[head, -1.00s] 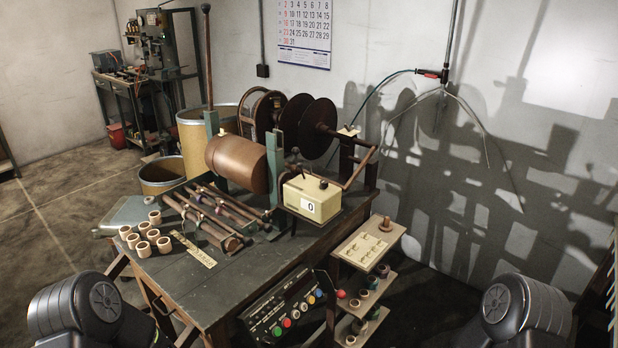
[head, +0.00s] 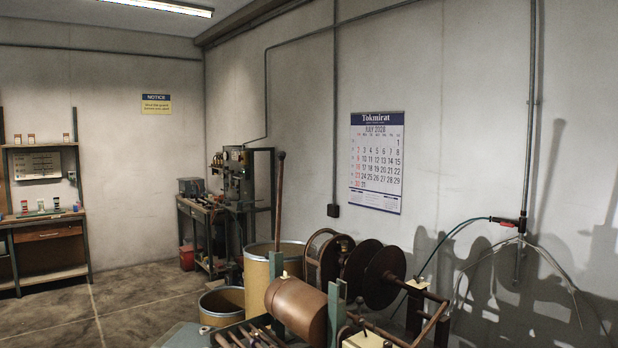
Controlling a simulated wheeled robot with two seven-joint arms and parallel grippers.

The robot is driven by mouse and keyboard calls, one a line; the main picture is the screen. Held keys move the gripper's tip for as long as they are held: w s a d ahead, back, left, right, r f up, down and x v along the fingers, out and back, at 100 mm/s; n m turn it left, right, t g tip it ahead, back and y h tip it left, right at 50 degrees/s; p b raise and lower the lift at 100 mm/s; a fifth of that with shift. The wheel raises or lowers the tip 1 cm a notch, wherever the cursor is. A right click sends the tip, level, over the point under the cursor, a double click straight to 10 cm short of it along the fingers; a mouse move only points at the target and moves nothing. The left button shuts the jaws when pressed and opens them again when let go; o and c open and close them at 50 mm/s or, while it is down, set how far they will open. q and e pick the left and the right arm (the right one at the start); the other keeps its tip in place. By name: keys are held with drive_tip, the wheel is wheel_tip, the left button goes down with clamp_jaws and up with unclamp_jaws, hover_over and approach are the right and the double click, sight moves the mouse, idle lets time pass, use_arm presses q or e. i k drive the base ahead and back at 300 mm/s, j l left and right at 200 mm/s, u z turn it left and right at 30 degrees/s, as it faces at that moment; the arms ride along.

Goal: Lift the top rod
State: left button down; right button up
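Several long dark rods (head: 250,338) lie side by side at the bottom edge of the head view, and only their far ends show. Which of them is the top rod I cannot tell. Just behind them is the winding machine with a brown drum (head: 297,310) between green posts and dark round discs (head: 375,275). The cream counter box (head: 366,340) is cut off by the bottom edge. Neither of my grippers shows in this view.
Two tan bins, a tall one (head: 262,268) and a short one (head: 222,304), stand behind the rods. A workbench with a machine (head: 238,180) stands at the back wall, and a shelf unit (head: 45,215) at far left. Bare floor (head: 120,300) lies left of the bins.

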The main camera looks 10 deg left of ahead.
sight(281, 154)
drive_tip(key=i+l, duration=0.4)
drive_tip(key=l, duration=0.2)
drive_tip(key=i+l, duration=0.4)
drive_tip(key=l, duration=0.15)
drive_tip(key=i+l, duration=0.45)
drive_tip(key=l, duration=0.15)
